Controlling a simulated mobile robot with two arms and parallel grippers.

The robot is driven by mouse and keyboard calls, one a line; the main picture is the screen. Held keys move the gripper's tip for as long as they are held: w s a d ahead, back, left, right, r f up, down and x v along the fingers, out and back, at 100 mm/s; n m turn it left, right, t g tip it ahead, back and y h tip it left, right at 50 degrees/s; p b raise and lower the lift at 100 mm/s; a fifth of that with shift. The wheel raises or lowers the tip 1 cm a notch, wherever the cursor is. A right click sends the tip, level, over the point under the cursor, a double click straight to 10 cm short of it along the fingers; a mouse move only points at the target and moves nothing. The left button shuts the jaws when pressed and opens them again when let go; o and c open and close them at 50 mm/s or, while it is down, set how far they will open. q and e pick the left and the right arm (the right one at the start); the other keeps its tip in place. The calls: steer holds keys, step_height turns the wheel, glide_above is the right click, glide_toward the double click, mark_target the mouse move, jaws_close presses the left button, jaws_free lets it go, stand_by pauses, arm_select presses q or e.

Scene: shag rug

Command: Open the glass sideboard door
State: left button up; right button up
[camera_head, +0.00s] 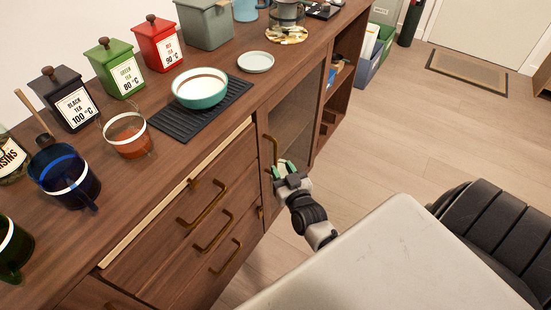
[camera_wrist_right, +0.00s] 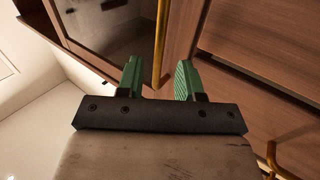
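The glass sideboard door (camera_head: 293,120) is in the sideboard's front, right of the drawers, and looks closed. Its upright brass handle (camera_head: 267,147) is on the door's left side in the head view. My right gripper (camera_head: 284,170) is at the handle's lower part. In the right wrist view the brass handle (camera_wrist_right: 161,45) reaches down between the green fingertips of my right gripper (camera_wrist_right: 160,80), closer to the left finger. The fingers are apart, with a clear gap on the right of the handle. The dark glass pane (camera_wrist_right: 108,25) shows at upper left. My left gripper is out of view.
The sideboard top carries tea tins (camera_head: 122,68), a teal bowl (camera_head: 200,88) on a black mat (camera_head: 222,103), and glass cups. Drawers with brass handles (camera_head: 202,202) are left of the door. Open shelves (camera_head: 345,75) are beyond it.

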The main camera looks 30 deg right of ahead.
mark_target(276, 159)
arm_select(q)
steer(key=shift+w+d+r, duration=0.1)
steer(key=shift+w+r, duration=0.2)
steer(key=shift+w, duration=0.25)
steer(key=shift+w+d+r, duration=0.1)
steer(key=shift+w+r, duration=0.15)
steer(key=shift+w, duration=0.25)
arm_select(e)
steer(key=shift+w+d, duration=0.2)
steer(key=shift+w, duration=0.65)
steer(key=shift+w+d, duration=0.15)
steer(key=shift+w, duration=0.75)
steer(key=shift+w+d, duration=0.2)
steer(key=shift+w, duration=0.65)
jaws_close()
